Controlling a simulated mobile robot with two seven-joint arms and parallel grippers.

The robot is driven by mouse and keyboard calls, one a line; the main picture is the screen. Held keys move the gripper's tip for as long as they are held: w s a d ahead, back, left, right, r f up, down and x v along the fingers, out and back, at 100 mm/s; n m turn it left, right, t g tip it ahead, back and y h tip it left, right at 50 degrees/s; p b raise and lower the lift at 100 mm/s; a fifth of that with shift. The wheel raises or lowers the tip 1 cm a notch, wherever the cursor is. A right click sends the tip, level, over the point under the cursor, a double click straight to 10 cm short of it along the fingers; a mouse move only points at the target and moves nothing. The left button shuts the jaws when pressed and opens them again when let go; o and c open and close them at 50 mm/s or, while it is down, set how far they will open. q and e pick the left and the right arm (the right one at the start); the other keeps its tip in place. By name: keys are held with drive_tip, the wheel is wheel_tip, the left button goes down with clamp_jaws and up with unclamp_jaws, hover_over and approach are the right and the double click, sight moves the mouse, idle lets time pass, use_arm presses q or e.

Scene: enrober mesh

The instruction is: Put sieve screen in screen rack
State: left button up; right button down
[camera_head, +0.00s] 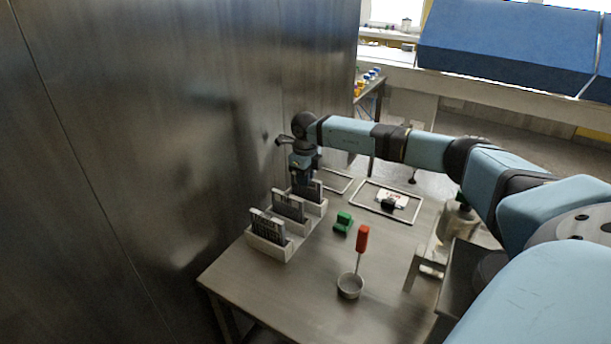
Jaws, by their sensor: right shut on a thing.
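The pale screen rack (272,252) stands on the left side of the metal table, with dark sieve screens upright in it. One screen (267,228) is at its near end and another (288,206) is in the middle. My right gripper (303,170) is above the rack's far end, pointing down and shut on a dark, upright sieve screen (315,192). The lower edge of this screen is at the rack's far part; I cannot tell whether it rests fully in a slot. The fingertips are small and partly hidden. My left gripper is not in view.
A tall metal wall (180,150) stands close on the left. A green block (343,222), a red-handled ladle (362,238) and a framed tray (412,219) with a white item (398,199) are on the table (300,290). The table's near part is mostly clear.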

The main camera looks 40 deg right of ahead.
drive_tip(key=c, duration=1.1)
unclamp_jaws()
wheel_tip(320, 180, up, 12)
drive_tip(key=shift+r+b, duration=0.1)
drive_tip(key=shift+b, duration=0.4)
